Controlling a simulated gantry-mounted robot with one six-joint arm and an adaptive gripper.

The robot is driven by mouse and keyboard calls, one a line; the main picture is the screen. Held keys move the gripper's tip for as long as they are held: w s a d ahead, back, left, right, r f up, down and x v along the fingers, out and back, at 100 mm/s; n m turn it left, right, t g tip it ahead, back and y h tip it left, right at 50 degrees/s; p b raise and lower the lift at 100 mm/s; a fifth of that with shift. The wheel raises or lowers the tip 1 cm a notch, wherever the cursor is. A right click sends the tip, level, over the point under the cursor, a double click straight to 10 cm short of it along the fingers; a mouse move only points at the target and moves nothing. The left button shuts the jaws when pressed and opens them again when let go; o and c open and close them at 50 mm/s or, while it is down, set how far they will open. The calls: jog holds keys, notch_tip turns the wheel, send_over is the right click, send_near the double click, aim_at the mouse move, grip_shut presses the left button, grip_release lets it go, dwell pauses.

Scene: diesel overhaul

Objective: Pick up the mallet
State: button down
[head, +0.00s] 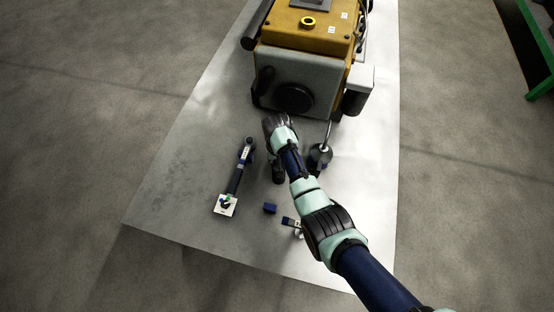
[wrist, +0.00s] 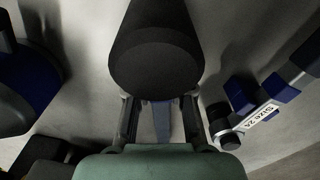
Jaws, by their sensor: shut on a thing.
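The mallet has a thick black cylindrical head (wrist: 155,50) that fills the upper middle of the wrist view. A blue-grey piece, seemingly its handle (wrist: 161,120), runs between my fingers. My gripper (wrist: 160,112) is shut on it, one finger on each side. In the head view my gripper (head: 272,124) is in front of the engine's grey face, low over the pale mat. The dark mallet head (head: 278,173) shows beside my forearm there; my arm hides most of the rest. I cannot tell whether the mallet is clear of the mat.
A torque wrench (head: 239,176) marked "Size 24" in the wrist view (wrist: 262,115) lies left of my arm. A round dark tool with a rod (head: 320,154) is on the right. A small blue block (head: 270,208) lies nearer. The yellow engine (head: 300,40) stands beyond.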

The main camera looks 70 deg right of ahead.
jog(key=shift+r, duration=0.1)
notch_tip(320, 180, up, 23)
jog(key=p, duration=1.5)
